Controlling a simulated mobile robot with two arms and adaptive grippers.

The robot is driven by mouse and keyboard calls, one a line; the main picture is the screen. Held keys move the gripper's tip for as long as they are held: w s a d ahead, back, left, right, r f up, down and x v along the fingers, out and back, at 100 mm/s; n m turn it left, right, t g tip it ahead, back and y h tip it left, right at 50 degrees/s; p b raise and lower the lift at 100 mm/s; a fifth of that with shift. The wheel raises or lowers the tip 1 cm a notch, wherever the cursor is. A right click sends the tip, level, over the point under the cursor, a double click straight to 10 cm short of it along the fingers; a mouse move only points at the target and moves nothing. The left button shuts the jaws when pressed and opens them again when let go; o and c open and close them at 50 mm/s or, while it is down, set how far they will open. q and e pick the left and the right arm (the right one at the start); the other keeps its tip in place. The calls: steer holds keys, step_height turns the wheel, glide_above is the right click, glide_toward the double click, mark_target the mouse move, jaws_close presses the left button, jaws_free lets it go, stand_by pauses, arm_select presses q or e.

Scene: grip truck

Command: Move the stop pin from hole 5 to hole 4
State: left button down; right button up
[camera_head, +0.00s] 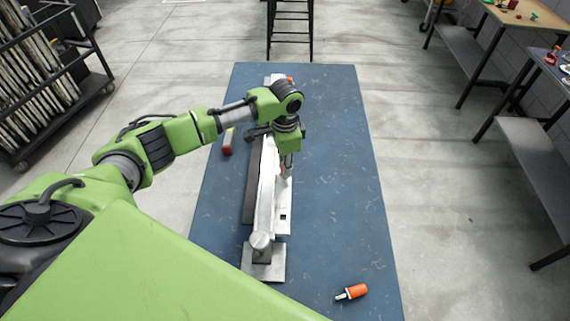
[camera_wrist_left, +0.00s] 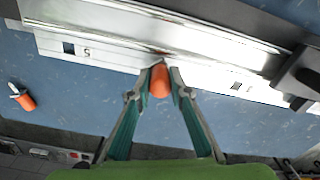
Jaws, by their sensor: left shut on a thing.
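My left gripper (camera_head: 286,174) is over the right side of a long silvery rail (camera_head: 266,190) on the blue table. In the left wrist view my left gripper (camera_wrist_left: 160,82) is shut on the orange stop pin (camera_wrist_left: 160,77). The pin is at the rail's flat plate, between the empty dark hole marked 5 (camera_wrist_left: 68,48) and another dark hole (camera_wrist_left: 236,86) with a small label I cannot read. The fingers and pin hide the plate there, so I cannot tell whether the pin is in a hole. My right gripper is not in view.
An orange-handled tool (camera_head: 355,291) lies near the table's front right. A red and grey object (camera_head: 228,143) lies left of the rail.

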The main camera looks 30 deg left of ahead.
arm_select(q)
steer(key=c, duration=1.8)
jaws_free()
step_height(320, 180, up, 12)
